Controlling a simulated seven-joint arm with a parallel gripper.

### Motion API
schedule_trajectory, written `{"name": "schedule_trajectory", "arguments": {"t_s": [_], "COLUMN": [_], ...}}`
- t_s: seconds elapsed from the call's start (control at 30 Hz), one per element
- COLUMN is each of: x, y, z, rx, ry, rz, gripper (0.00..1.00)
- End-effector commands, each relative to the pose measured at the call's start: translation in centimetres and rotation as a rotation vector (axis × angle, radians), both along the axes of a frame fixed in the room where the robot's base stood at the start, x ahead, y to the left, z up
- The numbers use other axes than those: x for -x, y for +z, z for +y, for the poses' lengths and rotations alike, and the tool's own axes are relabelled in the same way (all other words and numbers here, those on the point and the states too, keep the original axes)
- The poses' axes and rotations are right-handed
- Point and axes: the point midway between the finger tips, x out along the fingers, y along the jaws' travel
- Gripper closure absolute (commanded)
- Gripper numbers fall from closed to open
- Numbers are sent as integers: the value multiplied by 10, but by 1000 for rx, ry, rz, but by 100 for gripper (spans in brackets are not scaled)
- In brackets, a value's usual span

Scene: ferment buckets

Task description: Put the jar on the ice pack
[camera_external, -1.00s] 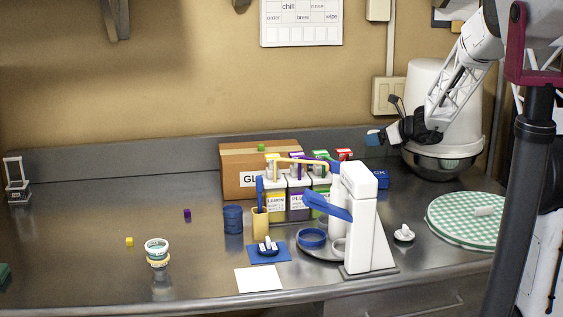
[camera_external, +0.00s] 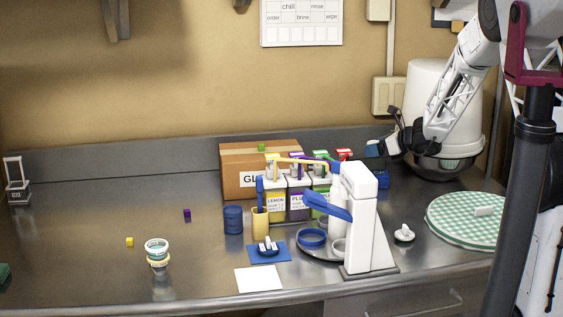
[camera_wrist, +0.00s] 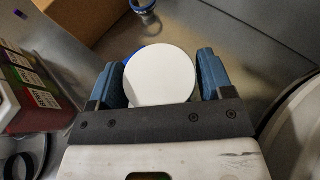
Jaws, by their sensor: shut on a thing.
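My gripper (camera_wrist: 160,82) has its two blue fingers on either side of a round white lid, which I take to be the top of the jar (camera_wrist: 160,76), and is shut on it. Only the top shows; the jar's body is hidden below. In the external view my gripper (camera_external: 379,149) is low at the back right, and the jar cannot be made out there. A blue block, apparently the ice pack (camera_external: 382,180), is on the counter below the gripper, partly behind the white dispenser. I cannot tell whether the jar touches it.
Labelled cartons (camera_external: 298,200) and a cardboard box (camera_external: 235,178) stand left of the gripper. A white dispenser (camera_external: 360,225) is in front. A round blue-rimmed object (camera_wrist: 144,8) lies beyond the jar.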

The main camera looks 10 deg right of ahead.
Motion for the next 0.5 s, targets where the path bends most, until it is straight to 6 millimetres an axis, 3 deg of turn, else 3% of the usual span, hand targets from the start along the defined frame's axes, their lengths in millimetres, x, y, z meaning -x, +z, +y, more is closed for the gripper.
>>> {"name": "schedule_trajectory", "arguments": {"t_s": [0.27,0.3,0.43,0.5], "x": [0,0,0,0], "y": [-3,-3,-3,-3], "z": [0,0,0,0], "rx": [0,0,0,0], "ry": [0,0,0,0], "rz": [0,0,0,0], "gripper": [54,20,1,1]}}
